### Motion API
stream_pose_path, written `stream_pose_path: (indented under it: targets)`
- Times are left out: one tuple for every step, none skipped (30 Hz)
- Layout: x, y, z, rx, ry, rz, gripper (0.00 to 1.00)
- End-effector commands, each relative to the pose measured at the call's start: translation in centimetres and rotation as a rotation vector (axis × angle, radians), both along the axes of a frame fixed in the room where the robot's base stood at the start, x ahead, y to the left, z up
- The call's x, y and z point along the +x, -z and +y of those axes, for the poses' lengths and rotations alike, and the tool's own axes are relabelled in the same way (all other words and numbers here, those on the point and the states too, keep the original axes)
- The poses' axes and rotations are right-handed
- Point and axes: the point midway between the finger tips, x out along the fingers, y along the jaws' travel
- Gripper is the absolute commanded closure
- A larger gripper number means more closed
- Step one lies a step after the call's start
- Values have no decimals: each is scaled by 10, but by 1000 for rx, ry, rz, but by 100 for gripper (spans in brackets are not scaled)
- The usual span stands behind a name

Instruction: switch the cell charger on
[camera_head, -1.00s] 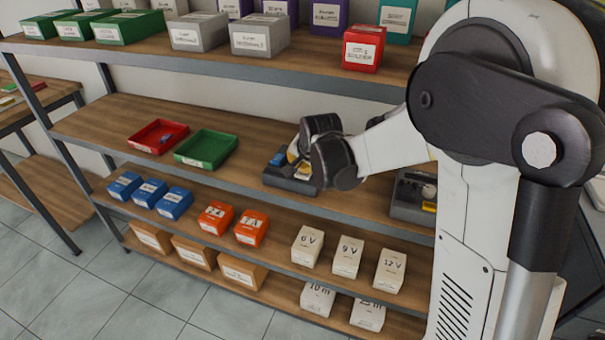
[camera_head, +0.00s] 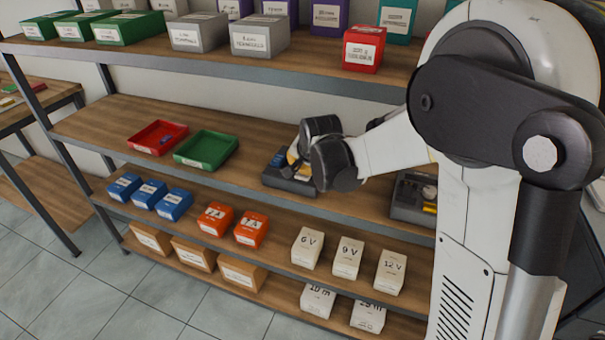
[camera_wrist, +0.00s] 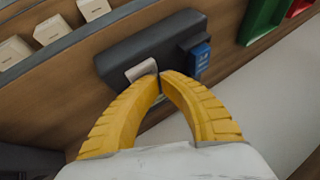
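The cell charger (camera_head: 290,186) is a dark grey unit on the middle shelf, partly hidden behind my gripper in the head view. In the wrist view the charger (camera_wrist: 125,58) fills the upper middle. A blue cell (camera_wrist: 200,58) sits at its right side, and a pale grey lever-like piece (camera_wrist: 141,70) stands out on its face. My gripper (camera_wrist: 160,78) has yellow fingers whose tips come together just right of the pale piece, at or very near the charger. Nothing shows held between them. Whether the tips touch the pale piece is unclear.
A green tray (camera_head: 206,150) and a red tray (camera_head: 158,138) lie left of the charger. Another dark unit (camera_head: 412,197) stands to its right, partly behind my arm. The upper shelf (camera_head: 200,60) overhangs with boxes. White boxes (camera_head: 348,257) stand below.

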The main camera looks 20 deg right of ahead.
Motion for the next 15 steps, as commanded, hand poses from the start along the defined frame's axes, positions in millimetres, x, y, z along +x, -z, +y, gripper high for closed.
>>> stream_pose_path:
  targets:
    - [0,-3,0,0,0,0,100]
    - [0,-3,0,0,0,0,100]
    - [0,-3,0,0,0,0,100]
    - [0,-3,0,0,0,0,100]
    - [0,-3,0,0,0,0,100]
    - [0,-3,0,0,0,0,100]
    - [0,-3,0,0,0,0,100]
    - [0,-3,0,0,0,0,100]
    - [0,-3,0,0,0,0,100]
    - [0,-4,0,0,0,0,100]
    - [0,-5,0,0,0,0,100]
    - [0,-7,0,0,0,0,100]
    - [0,-10,0,0,0,0,100]
    - [0,-12,0,0,0,0,100]
    - [0,-16,0,0,0,0,100]
